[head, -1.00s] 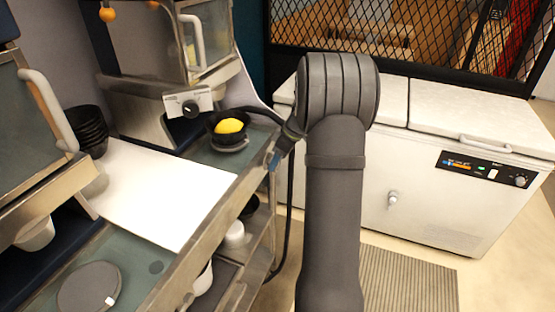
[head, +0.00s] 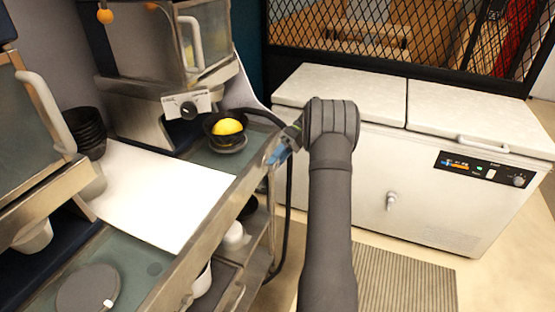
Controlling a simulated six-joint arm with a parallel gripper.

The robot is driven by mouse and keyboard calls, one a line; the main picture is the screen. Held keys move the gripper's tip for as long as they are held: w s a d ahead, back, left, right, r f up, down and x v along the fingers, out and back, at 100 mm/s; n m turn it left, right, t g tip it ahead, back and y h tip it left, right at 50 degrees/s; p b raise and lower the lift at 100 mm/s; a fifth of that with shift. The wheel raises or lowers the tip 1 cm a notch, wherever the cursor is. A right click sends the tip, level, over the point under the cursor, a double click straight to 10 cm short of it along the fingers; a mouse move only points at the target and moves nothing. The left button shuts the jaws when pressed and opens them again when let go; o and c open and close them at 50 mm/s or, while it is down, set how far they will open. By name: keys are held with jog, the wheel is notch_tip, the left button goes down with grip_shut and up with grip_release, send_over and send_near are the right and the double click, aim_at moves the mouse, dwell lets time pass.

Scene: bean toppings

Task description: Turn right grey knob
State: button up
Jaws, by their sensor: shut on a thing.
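The right grey knob (head: 189,108) is a dark round dial on a small pale panel at the front of the right dispenser (head: 165,85). My gripper (head: 279,154) is small and partly hidden by my arm, by the right edge of the counter. It has blue parts at its end and is apart from the knob, to its right and lower in the picture. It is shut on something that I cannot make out. A black bowl (head: 211,125) with yellow content (head: 227,127) stands under the right dispenser, on a grey round base (head: 229,148), between knob and gripper.
A white board (head: 150,195) lies on the counter. Stacked black bowls (head: 84,128) stand by the left dispenser (head: 28,125). A grey disc (head: 88,289) lies in front. A white chest freezer (head: 440,190) stands at the right. A dark cable (head: 288,215) hangs by the counter's edge.

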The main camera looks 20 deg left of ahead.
jog(key=shift+g, duration=0.4)
jog(key=o, duration=0.9)
